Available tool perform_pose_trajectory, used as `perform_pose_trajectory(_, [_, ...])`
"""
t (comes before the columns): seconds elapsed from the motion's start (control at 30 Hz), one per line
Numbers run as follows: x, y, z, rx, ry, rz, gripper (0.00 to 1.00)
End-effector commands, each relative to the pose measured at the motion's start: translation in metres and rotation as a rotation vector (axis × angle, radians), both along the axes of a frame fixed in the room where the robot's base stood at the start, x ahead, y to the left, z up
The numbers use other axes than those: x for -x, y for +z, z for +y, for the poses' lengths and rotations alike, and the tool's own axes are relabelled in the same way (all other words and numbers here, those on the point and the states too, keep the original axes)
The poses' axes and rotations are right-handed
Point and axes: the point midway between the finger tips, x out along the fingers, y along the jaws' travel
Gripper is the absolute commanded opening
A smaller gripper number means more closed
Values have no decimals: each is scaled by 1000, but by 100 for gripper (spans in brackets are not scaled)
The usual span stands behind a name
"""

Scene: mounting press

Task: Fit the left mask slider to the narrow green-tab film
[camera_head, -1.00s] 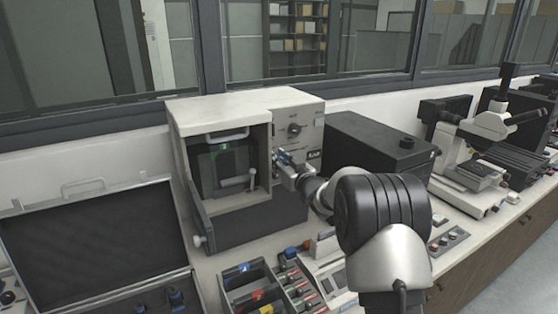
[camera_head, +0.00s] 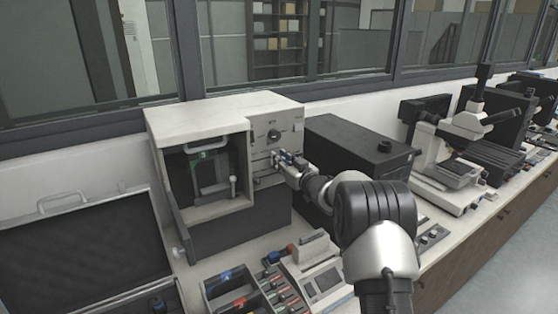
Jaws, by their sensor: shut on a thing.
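The mounting press is a cream box (camera_head: 196,121) with an open dark bay on its left and a control panel (camera_head: 264,139) on its right. A small green mark (camera_head: 202,156), which may be the film's green tab, shows at the top of the bay. A pale frame or film piece below it is too small to read. My gripper (camera_head: 281,159) is at the panel, below the round dial (camera_head: 273,134), and is shut on a small part there. The gripper hides that part, so I cannot tell which slider it is.
A light lever (camera_head: 233,186) stands at the bay's right side. A tray of coloured pieces (camera_head: 232,289) and a small device with a screen (camera_head: 318,276) lie in front. A black box (camera_head: 362,148) stands close behind my arm. An open case (camera_head: 80,250) is at left.

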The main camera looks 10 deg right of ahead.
Motion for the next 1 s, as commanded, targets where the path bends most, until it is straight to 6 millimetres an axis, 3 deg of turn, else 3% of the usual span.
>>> perform_pose_trajectory(0.13, [0, 1, 0, -1, 0, -2, 27])
perform_pose_trajectory(0.57, [7, 0, -3, -1, -1, 0, 27])
perform_pose_trajectory(1.0, [86, 1, -29, -1, -3, 0, 27])
